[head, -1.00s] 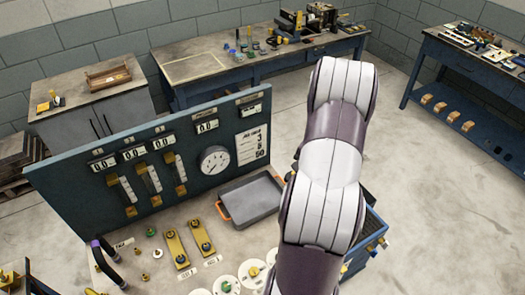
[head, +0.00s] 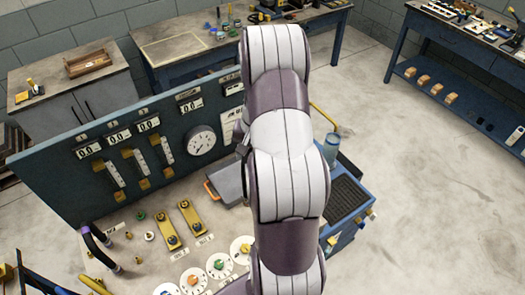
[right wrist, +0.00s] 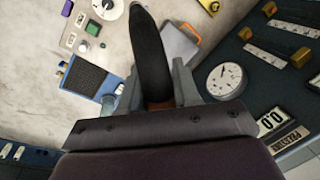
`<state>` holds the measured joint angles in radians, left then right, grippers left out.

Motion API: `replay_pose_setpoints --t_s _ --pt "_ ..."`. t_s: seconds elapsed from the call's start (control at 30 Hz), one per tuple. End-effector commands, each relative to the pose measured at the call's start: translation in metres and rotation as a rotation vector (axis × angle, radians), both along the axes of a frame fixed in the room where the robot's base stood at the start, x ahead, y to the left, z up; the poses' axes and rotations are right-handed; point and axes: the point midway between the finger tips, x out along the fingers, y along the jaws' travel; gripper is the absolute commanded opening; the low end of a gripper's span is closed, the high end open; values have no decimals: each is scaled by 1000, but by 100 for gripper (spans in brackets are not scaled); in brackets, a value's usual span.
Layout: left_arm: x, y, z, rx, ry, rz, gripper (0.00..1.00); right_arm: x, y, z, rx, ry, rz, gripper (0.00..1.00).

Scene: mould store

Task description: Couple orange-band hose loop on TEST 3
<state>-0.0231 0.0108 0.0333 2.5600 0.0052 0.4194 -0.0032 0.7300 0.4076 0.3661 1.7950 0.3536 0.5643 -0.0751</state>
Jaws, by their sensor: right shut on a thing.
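In the right wrist view my right gripper (right wrist: 157,88) is shut on a thick black hose (right wrist: 152,50). A narrow orange band (right wrist: 158,105) shows at the hose's base between the fingers. The hose stretches away from the jaws above the bench. In the head view my right arm covers the gripper and hose. Two yellow plates with fittings (head: 170,232) (head: 190,215) lie on the bench with small labels, too small to read, so I cannot tell which is TEST 3. My left gripper is not in view.
Several white discs with coloured centres (head: 218,265) line the bench front. A blue panel (head: 60,180) with gauge (head: 201,140) and displays stands behind. A grey tray with an orange handle (right wrist: 180,45) lies near the hose. A blue cart (head: 350,205) stands right.

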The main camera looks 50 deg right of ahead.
Motion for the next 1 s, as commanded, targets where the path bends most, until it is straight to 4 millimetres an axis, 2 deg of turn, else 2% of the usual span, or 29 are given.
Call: replay_pose_setpoints --t_s 1.0 --pt "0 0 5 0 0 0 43 107 110 1 -1 -1 482 0"
